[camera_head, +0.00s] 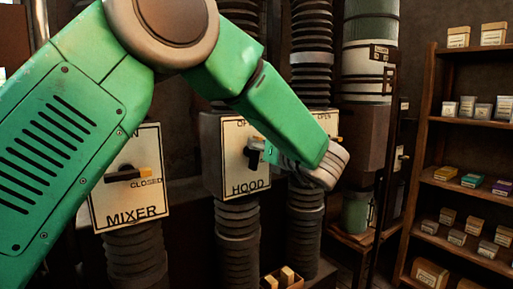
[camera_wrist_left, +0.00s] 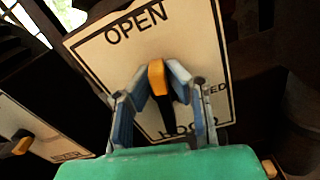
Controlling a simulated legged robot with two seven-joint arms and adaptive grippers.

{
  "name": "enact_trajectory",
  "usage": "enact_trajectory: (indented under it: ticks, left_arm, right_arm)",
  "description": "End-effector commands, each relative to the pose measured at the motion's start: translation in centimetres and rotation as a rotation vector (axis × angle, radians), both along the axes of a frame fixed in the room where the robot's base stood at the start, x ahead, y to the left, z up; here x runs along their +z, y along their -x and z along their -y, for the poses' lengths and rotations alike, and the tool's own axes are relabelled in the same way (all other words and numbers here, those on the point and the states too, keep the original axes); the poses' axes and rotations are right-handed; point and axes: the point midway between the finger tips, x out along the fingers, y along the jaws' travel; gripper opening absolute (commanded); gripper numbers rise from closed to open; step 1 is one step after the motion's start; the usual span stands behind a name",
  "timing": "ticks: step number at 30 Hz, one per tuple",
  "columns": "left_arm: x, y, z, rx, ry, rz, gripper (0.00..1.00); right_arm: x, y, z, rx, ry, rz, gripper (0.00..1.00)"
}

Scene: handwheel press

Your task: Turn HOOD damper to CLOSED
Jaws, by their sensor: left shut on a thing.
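The HOOD damper is a box with a pale, black-bordered plate (camera_head: 229,155), labelled HOOD at the bottom. In the left wrist view its plate (camera_wrist_left: 105,58) reads OPEN at the top and CLOSED, partly hidden, at the right. Its dark lever with an orange end (camera_wrist_left: 157,78) stands between my left fingers. My left gripper (camera_wrist_left: 160,72) is shut on the lever's orange end. In the head view my left gripper (camera_head: 263,150) is at the plate's right side, and my forearm and wrist cover part of the plate and the CLOSED word. My right gripper is not in view.
The MIXER damper (camera_head: 112,205) stands left, its lever pointing to CLOSED. Another damper plate (camera_head: 326,122) is behind my wrist. Ribbed ducts (camera_head: 237,228) run below the boxes. A wooden shelf (camera_head: 428,125) with small boxes stands right. A small crate (camera_head: 282,281) sits below.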

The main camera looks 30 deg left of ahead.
Motion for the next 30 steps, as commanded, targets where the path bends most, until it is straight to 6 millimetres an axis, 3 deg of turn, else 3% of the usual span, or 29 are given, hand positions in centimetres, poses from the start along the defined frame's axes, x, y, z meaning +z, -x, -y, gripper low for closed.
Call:
enact_trajectory:
  ticks: [1, 14, 30]
  left_arm:
    - [-1.5, 0.0, 0.2, -0.003, -0.001, -0.062, 0.00]
    - [-1.7, -0.7, 0.6, -0.004, -0.160, -0.438, 0.00]
    - [-2.3, -1.1, 0.8, -0.001, -0.357, -0.908, 0.00]
  right_arm:
    - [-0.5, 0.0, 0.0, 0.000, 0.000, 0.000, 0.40]
    - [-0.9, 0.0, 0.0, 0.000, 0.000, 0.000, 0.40]
    - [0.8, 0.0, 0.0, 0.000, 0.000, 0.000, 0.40]
